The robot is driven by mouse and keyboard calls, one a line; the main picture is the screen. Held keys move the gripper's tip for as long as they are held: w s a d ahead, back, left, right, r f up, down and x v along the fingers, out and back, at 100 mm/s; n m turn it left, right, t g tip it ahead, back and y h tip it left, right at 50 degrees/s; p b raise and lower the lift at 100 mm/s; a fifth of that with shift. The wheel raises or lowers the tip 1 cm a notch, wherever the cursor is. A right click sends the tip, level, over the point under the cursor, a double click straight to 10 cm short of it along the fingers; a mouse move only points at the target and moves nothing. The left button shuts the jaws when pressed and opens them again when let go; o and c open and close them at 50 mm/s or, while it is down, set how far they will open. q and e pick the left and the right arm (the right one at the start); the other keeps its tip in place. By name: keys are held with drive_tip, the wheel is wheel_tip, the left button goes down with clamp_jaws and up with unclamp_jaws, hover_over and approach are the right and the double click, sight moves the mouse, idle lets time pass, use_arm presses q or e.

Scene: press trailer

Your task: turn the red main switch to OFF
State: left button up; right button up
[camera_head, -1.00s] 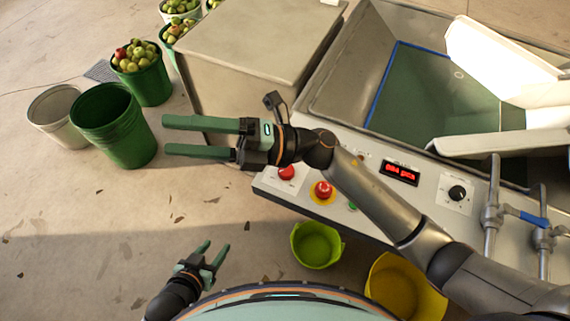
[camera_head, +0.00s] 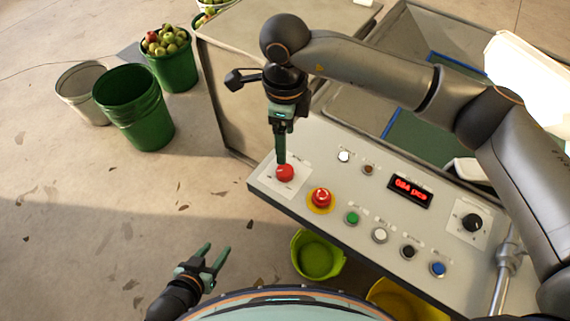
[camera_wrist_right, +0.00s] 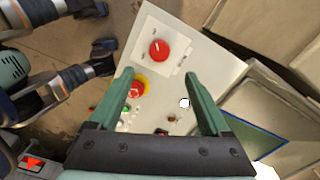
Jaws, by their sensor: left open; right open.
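The red main switch (camera_head: 285,173) is a round red knob on a white plate at the left end of the control panel. It also shows in the right wrist view (camera_wrist_right: 159,50), ahead of the fingertips, with a small white mark on it. Its labels are too small to read. My right gripper (camera_head: 281,161) is seen edge-on, pointing down, its tips overlapping the knob's upper edge in the head view. In the wrist view its green fingers (camera_wrist_right: 162,78) are apart with nothing between them. My left gripper (camera_head: 218,250) is open and empty at the lower left.
A red emergency button (camera_head: 321,197) on a yellow ring sits close to the switch. Several small buttons, a red display (camera_head: 410,190) and a black knob (camera_head: 472,222) lie further right. A lime bucket (camera_head: 316,256) stands below the panel. Green buckets stand at the left.

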sight(285, 170)
wheel_tip(285, 170, down, 10)
drive_tip(key=shift+f, duration=0.25)
clamp_jaws()
idle(0.7)
